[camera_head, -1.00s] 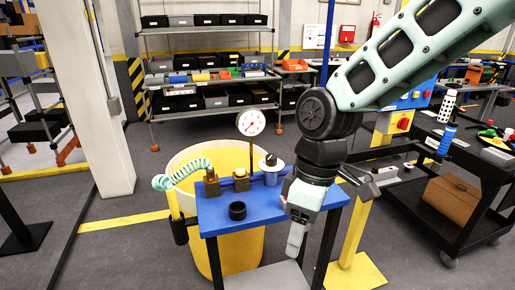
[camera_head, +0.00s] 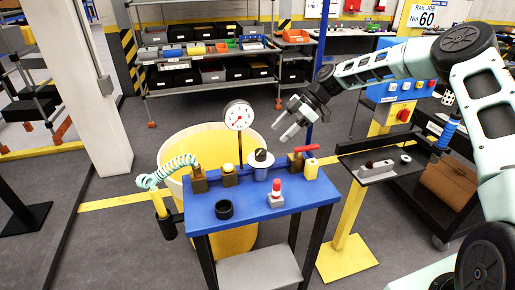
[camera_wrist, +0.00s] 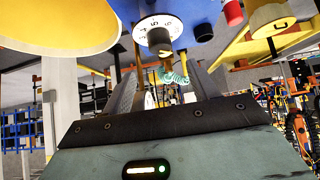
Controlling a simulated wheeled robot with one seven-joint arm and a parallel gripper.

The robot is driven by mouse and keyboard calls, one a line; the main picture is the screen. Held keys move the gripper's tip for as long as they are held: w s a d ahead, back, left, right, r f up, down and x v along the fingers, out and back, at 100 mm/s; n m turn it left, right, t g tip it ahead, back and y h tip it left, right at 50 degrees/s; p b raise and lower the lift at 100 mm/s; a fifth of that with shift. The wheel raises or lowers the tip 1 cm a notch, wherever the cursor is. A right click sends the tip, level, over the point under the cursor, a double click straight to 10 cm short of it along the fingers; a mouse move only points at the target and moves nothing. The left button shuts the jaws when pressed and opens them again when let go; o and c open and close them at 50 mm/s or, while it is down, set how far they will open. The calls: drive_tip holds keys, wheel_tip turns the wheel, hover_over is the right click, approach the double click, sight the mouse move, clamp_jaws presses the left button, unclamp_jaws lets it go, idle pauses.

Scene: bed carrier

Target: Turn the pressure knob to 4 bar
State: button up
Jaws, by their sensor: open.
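The pressure knob (camera_head: 261,158) is a black cap with a white numbered dial on a blue-grey body, standing on the blue table. In the wrist view the knob's dial (camera_wrist: 160,32) shows numbers around a dark centre, ahead of the fingers; I cannot tell its setting. A round white gauge (camera_head: 238,115) with a red needle stands behind it on a post. My gripper (camera_head: 278,134) is open and empty, above and slightly right of the knob, apart from it. In the wrist view its two fingers (camera_wrist: 166,76) stand apart with the knob beyond them.
The blue table (camera_head: 250,205) also carries brass fittings (camera_head: 199,182), a black ring (camera_head: 223,210), a red-topped button (camera_head: 276,192) and a red-handled valve (camera_head: 304,150). A coiled hose (camera_head: 170,168) hangs left. A yellow tub (camera_head: 190,143) stands behind.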

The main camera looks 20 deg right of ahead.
sight(261, 151)
drive_tip(key=p+x, duration=0.3)
drive_tip(key=x, duration=0.7)
drive_tip(key=shift+a+f, duration=0.15)
drive_tip(key=shift+a, duration=0.05)
drive_tip(key=c, duration=1)
